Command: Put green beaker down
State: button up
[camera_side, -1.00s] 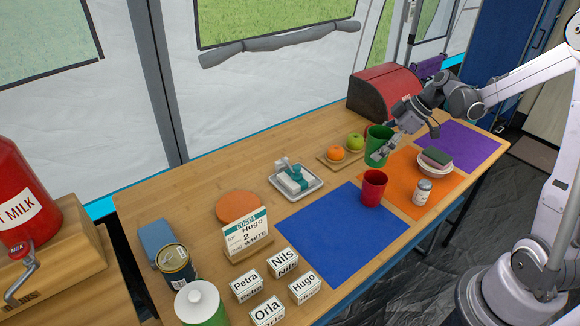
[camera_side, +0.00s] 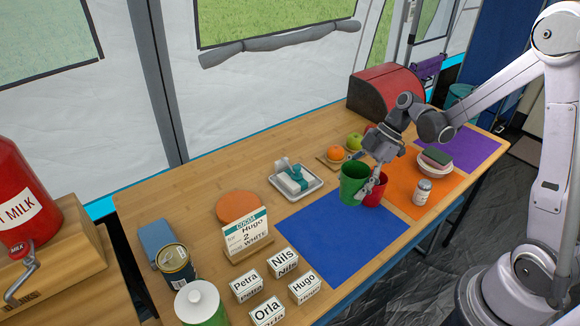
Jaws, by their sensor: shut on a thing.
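The green beaker (camera_side: 353,183) is upright at the back right corner of the blue mat (camera_side: 335,240). My gripper (camera_side: 372,183) is shut on its right side. I cannot tell whether its base touches the surface.
An orange mat (camera_side: 405,190) holds a white bottle (camera_side: 422,192) and a bowl (camera_side: 434,162). Fruit (camera_side: 335,153) sits on a board behind. A white dish (camera_side: 295,181) and sign (camera_side: 246,232) are left. Most of the blue mat is clear.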

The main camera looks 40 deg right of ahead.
jog(key=shift+w+a+f, duration=0.7)
jog(key=shift+a+f, duration=1.1)
jog(key=shift+f, duration=0.05)
jog(key=shift+w+a+f, duration=0.65)
jog(key=shift+a+f, duration=1.2)
jog(key=shift+f, duration=0.05)
jog(key=shift+w+a+f, duration=0.7)
jog(key=shift+a+f, duration=1.1)
jog(key=shift+f, duration=0.05)
jog(key=shift+f, duration=0.15)
jog(key=o, duration=1.1)
jog(key=shift+o, duration=0.2)
